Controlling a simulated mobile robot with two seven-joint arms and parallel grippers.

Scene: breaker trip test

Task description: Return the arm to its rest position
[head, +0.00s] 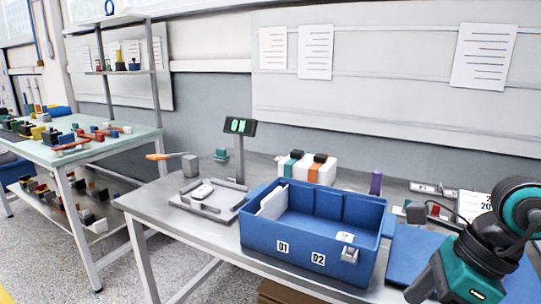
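My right arm (487,240), teal, black and grey, comes in at the lower right. It is bent over the right end of the grey workbench (165,205), in front of a blue mat (418,252). My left arm and gripper are not in view. A blue bin (285,245) labelled D1 and D2 stands on the bench, left of my arm. A white divider (272,203) is in its left part, and a small pale item (348,254) is at its front right edge.
A metal fixture (185,204) holding a white piece stands left of the bin, by a lit green display (240,127). White blocks with teal and orange bands (318,172) sit behind the bin. A second table (95,152) with parts stands at left.

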